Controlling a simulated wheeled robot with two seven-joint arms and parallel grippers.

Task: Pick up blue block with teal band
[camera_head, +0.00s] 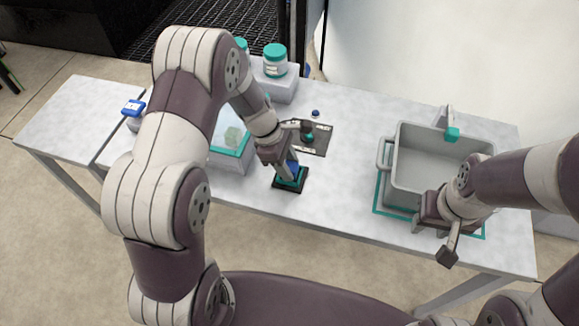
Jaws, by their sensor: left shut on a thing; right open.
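The blue block with teal band (291,174) is at the middle of the table's front part, in or just above a small black pad (290,187). My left gripper (286,168) points down onto it and is shut on it; the fingers hide part of the block. I cannot tell whether the block still touches the pad. My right gripper (447,236) is open and empty, beside the front of the grey tote.
The grey tote (402,165) stands inside a teal outline at the right. A teal-edged clear box (230,150) is left of my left gripper. Teal-lidded jars (275,62) stand on a raised block behind. A dark mat (318,140) lies mid-table.

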